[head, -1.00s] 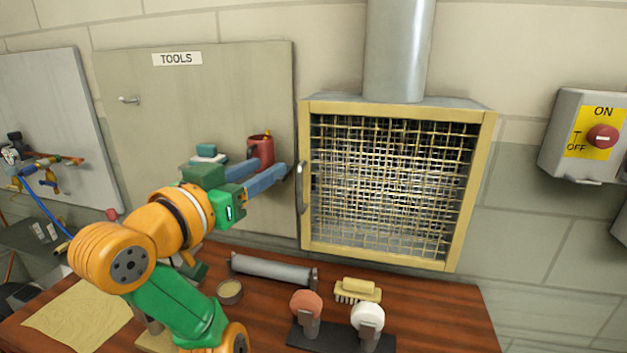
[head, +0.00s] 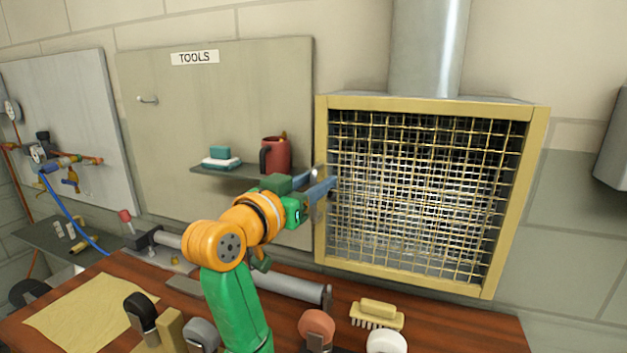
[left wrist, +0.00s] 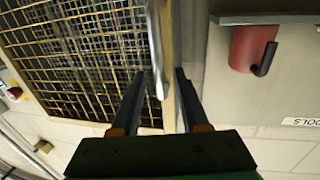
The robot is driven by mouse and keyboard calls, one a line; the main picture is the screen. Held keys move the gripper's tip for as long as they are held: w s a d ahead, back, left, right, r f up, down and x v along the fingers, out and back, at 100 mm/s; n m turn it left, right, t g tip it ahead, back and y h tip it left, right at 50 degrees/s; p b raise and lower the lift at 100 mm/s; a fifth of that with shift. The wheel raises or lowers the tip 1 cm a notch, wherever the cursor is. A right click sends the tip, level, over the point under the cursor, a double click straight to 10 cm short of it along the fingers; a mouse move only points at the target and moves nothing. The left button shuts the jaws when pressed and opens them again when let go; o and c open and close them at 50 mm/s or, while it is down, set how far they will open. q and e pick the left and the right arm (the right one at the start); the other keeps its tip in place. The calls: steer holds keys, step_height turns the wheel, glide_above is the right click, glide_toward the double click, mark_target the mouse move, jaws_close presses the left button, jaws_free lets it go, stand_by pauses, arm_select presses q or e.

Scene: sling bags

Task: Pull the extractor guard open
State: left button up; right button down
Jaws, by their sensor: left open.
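The extractor guard (head: 430,190) is a wire mesh in a yellow frame, closed flat over the extractor box on the wall. Its metal bar handle is on the frame's left side, mostly hidden by my gripper in the head view. My left gripper (head: 325,186) is open at that handle. In the left wrist view, the handle (left wrist: 155,45) runs between the two spread fingers of the gripper (left wrist: 159,76), and neither finger clearly touches it. The mesh (left wrist: 75,60) lies to the left there. My right gripper is not in view.
A shelf (head: 225,172) with a red mug (head: 276,155) and soap-like blocks (head: 221,158) sits left of the guard, close to my arm. Below, the wooden bench (head: 455,328) holds a brush (head: 377,314), a grey cylinder (head: 290,287) and round-headed tools.

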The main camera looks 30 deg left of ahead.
arm_select(q)
jaws_close()
stand_by(1.3)
